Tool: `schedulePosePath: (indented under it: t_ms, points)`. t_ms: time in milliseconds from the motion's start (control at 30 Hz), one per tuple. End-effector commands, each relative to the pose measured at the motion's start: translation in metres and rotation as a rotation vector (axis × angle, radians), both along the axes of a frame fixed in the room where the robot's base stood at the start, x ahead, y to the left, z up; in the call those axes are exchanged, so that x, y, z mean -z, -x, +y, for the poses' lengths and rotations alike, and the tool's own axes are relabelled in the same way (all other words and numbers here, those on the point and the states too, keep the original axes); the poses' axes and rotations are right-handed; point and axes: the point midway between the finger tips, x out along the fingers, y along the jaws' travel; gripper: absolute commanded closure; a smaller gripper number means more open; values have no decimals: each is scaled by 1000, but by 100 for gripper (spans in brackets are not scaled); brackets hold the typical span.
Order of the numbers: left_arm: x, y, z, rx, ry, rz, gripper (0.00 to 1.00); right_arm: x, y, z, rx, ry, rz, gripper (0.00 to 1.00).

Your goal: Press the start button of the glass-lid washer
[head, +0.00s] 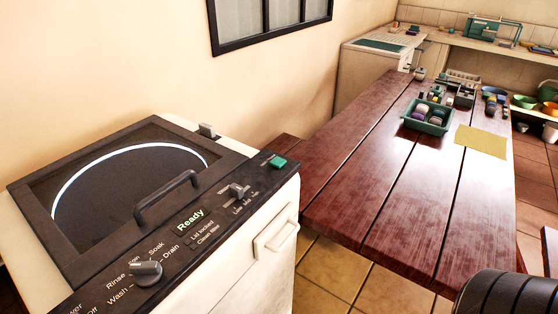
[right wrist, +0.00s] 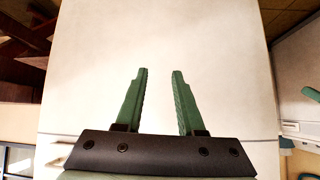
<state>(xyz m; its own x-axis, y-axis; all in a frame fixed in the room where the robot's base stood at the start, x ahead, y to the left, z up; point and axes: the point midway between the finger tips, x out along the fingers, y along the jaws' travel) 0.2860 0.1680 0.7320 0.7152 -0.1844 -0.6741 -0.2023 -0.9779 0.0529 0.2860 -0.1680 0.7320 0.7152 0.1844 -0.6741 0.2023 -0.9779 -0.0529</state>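The glass-lid washer (head: 175,250) stands at the left in the head view. Its dark lid (head: 110,190), with a round glass window and a black bar handle (head: 166,198), is closed. The front control panel has a lit display (head: 190,220) reading "Ready", a round dial (head: 146,273) and a small slider (head: 238,191). A green button (head: 277,162) sits at the panel's right end, with nothing touching it. My right gripper (right wrist: 159,72) is open and empty, its green fingers facing a plain white surface in the right wrist view. My left gripper is in neither view.
A red-brown plank table (head: 400,180) stands right of the washer, bearing a green tray (head: 428,115) of small items and a yellow mat (head: 481,141). A drawer-like handle (head: 275,238) projects from the washer front. Tiled floor (head: 335,268) shows between washer and table.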

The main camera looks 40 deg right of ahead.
Motion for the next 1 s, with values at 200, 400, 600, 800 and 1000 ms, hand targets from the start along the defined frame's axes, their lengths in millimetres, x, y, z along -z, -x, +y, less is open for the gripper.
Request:
schedulePosePath:
  t_ms: [200, 400, 600, 800, 1000]
  points:
    - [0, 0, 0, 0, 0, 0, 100, 0, 0, 0, 0, 0, 0, 88]
    - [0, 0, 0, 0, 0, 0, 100, 0, 0, 0, 0, 0, 0, 100]
    - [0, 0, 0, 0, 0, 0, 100, 0, 0, 0, 0, 0, 0, 100]
    - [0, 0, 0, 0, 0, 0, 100, 0, 0, 0, 0, 0, 0, 100]
    - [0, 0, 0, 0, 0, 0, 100, 0, 0, 0, 0, 0, 0, 100]
